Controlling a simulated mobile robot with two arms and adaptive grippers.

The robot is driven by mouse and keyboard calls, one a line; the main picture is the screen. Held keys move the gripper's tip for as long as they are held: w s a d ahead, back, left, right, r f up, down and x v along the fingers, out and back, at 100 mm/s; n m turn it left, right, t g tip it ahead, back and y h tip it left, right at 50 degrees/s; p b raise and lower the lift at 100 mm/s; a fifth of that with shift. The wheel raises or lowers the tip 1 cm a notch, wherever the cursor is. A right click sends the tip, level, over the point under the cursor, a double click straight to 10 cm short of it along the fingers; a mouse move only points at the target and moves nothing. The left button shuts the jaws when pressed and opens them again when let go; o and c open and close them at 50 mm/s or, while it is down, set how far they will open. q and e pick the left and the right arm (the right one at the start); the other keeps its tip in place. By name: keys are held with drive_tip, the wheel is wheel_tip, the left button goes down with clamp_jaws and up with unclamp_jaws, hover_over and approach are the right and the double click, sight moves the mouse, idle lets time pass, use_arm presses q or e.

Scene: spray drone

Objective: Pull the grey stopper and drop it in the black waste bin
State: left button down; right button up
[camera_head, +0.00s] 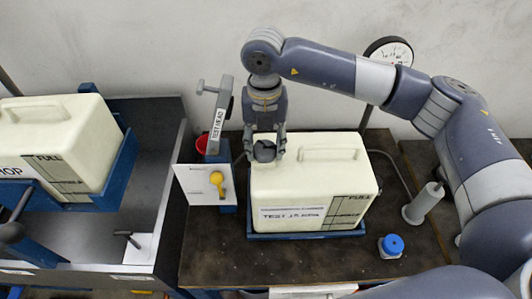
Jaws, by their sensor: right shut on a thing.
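A cream tank (314,185) marked "TEST" and "FULL" stands upright in a blue cradle on the dark bench. My right gripper (264,152) points down over the tank's top left corner. It is shut on the grey stopper (264,151) at the tank's neck; the fingers partly hide the stopper. I cannot tell whether the stopper is still seated in the neck. I cannot make out the black waste bin in this view. My left gripper is not in view.
A blue cap (392,244) lies on the bench right of the tank, near a grey cylinder (423,203). A white panel with a yellow knob (217,180) and a test-head stand (217,122) are to the left. A second cream tank (62,145) stands far left.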

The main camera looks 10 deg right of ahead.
sight(265, 147)
drive_tip(key=shift+r, duration=0.15)
drive_tip(key=shift+r+p, duration=1.15)
drive_tip(key=shift+r, duration=1.7)
